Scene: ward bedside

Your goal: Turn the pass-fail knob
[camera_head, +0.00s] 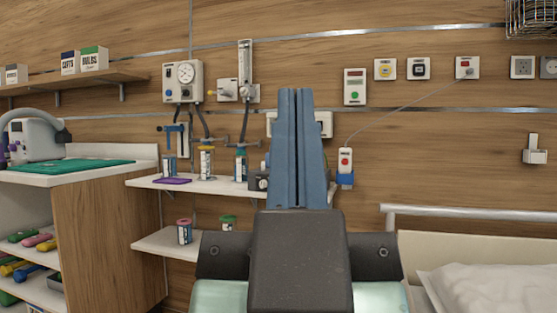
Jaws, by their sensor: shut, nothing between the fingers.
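My gripper (296,96) rises in the middle of the view, its two blue fingers shut together and empty, pointing up in front of the wall. No part is readable as a pass-fail knob, so I cannot tell which one it is. A small dark device with a round face (263,183) stands on the shelf, partly hidden by my gripper's left side. A white wall unit with a dial gauge (185,75) is at the left. A pale wall box behind the fingers is mostly hidden.
Several wall plates, including a yellow-ringed one (385,69), line the upper right. A corded handset (345,163) hangs near my fingers. The narrow shelf (225,186) holds several canisters. A bed rail (470,215) and pillow (485,285) are at the lower right.

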